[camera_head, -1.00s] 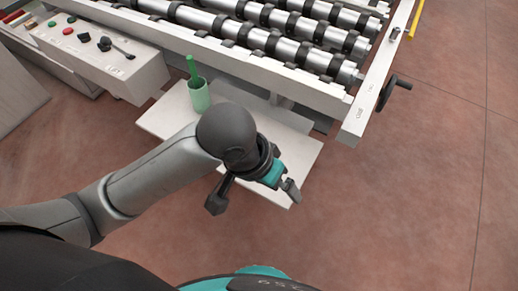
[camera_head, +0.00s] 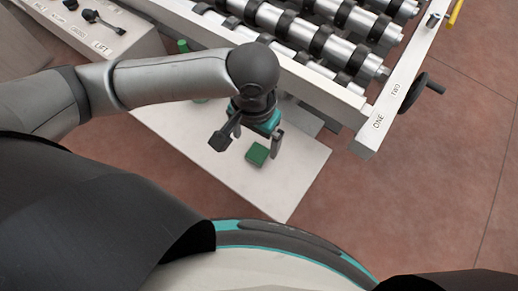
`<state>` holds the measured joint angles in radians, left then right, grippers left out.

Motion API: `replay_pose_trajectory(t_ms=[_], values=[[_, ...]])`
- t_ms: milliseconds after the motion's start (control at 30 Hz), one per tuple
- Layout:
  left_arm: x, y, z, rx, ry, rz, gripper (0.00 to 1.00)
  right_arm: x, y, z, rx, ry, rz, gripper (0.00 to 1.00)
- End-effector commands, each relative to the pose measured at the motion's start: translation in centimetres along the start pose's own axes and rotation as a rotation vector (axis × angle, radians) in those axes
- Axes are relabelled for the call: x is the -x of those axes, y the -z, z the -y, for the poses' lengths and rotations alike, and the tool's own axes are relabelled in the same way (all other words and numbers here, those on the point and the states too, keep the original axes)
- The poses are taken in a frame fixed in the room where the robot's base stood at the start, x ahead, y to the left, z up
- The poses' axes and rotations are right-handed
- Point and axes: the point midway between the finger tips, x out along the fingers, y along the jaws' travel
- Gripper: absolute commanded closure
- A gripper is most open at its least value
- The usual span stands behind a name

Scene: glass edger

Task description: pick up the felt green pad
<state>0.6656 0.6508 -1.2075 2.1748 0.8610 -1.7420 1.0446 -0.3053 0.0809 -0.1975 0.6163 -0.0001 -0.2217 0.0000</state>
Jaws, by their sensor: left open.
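The felt green pad (camera_head: 257,154) is a small dark green block lying on a white shelf (camera_head: 288,190) below the roller machine. My left gripper (camera_head: 247,146) hangs just above and beside the pad, its fingers spread apart with nothing between them. The pad looks free of the fingers, though the exact gap is hard to judge from above. My right gripper does not show.
The roller conveyor (camera_head: 330,45) with its white frame stands behind the shelf, with a black hand crank (camera_head: 425,90) at right. A control box (camera_head: 100,30) is at upper left. Red floor is open at right.

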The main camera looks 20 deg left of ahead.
Motion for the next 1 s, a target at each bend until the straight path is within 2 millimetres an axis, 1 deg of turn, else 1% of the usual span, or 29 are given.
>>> replay_pose_trajectory(t_ms=[33, 100, 200, 300, 467, 600, 733, 833, 1000], values=[[-1.6, -0.1, 0.1, 0.001, 0.003, 0.003, 0.03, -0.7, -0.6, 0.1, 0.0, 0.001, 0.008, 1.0], [-3.0, -0.1, 0.1, 0.0, 0.002, 0.003, 0.03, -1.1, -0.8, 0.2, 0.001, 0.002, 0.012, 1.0], [-4.5, 0.0, 0.1, 0.001, 0.002, 0.001, 0.03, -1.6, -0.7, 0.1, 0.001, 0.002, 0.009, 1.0], [-5.4, 0.0, 0.1, -0.001, 0.001, 0.0, 0.03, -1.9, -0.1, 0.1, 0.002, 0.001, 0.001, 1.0], [-6.3, 0.1, 0.2, 0.0, 0.001, -0.002, 0.03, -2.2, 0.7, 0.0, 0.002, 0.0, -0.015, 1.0], [-8.5, 0.2, 0.6, 0.0, 0.003, 0.0, 0.03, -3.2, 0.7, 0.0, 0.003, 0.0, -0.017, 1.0], [-10.2, 0.3, 0.6, -0.001, 0.001, 0.0, 0.03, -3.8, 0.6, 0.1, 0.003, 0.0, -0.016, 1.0], [-10.8, 0.3, 0.6, -0.001, 0.001, -0.001, 0.03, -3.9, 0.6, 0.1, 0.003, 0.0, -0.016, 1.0], [-10.8, 0.3, 0.6, -0.002, 0.0, -0.002, 0.03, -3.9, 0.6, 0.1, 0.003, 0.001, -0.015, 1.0]])
